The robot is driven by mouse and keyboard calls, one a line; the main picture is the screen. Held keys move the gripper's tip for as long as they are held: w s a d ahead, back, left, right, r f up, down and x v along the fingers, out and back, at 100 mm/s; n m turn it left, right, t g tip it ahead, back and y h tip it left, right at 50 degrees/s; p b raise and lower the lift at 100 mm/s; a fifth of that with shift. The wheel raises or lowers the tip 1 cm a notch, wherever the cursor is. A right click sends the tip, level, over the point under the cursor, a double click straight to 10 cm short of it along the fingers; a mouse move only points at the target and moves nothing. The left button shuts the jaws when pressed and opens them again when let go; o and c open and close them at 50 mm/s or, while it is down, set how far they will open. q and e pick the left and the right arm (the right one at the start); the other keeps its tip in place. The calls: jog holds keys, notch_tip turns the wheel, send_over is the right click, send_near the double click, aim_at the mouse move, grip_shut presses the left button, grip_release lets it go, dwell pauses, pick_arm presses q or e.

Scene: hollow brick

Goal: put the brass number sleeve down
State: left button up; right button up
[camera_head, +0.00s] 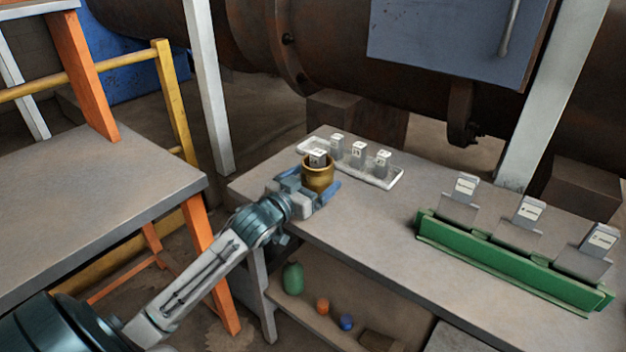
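The brass number sleeve (319,180) is a short, open-topped, gold-coloured cup shape. It is upright at the left front corner of the white tray (385,184) on the grey bench. A pale numbered block (318,157) shows at its mouth; I cannot tell whether the sleeve is around it or in front of it. My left gripper (315,187) reaches in from the left front, its blue fingers on either side of the sleeve, and looks shut on it. The sleeve's lower edge is partly hidden by the gripper. My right gripper is not in view.
Two more numbered blocks (358,153) and (382,162) stand in the tray close to the sleeve. A green rack (505,262) with three tagged pieces is to the right. A lower shelf holds a green bottle (292,278). Bare bench (390,225) lies between tray and rack.

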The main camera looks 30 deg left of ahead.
aim_at(308, 183)
pick_arm(q)
jog(key=shift+r, duration=0.1)
jog(key=s, duration=0.7)
jog(key=shift+s+a, duration=0.25)
jog(key=shift+a, duration=0.1)
jog(key=s, duration=0.2)
jog(key=shift+s+a+p, duration=0.1)
jog(key=shift+s+p, duration=0.2)
jog(key=shift+s, duration=0.9)
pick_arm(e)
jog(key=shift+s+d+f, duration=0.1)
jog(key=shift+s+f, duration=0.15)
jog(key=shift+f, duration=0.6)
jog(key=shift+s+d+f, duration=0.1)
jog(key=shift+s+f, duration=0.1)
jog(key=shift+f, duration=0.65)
